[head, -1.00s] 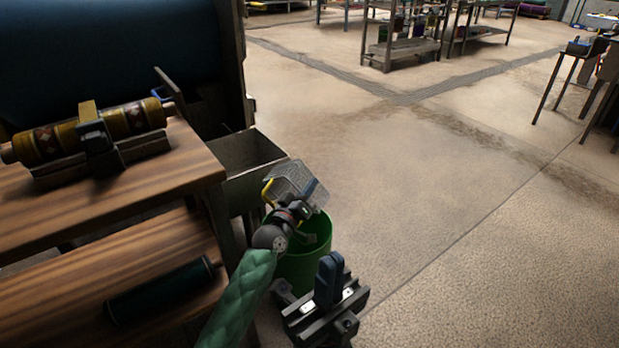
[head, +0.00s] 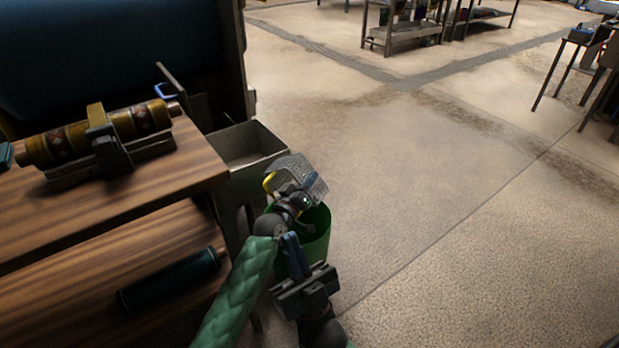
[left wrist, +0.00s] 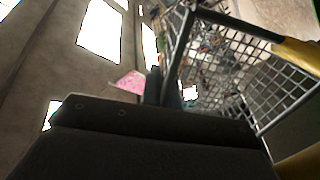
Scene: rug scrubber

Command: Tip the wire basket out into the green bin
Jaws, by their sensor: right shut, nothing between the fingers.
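The wire basket (head: 300,172), a grey mesh box with a yellow handle, is tilted above the green bin (head: 319,243). My left gripper (head: 307,199) is shut on the basket at its near side, over the bin's rim area. In the left wrist view the basket (left wrist: 238,62) fills the upper right, beside the dark fingers. The bin's inside is mostly hidden by my left arm and gripper.
A wooden bench (head: 120,212) with a yellow patterned roller (head: 60,142) on top and a dark green roller (head: 170,280) on its lower shelf stands left. A grey metal trough (head: 252,160) is behind the bin. The floor to the right is clear.

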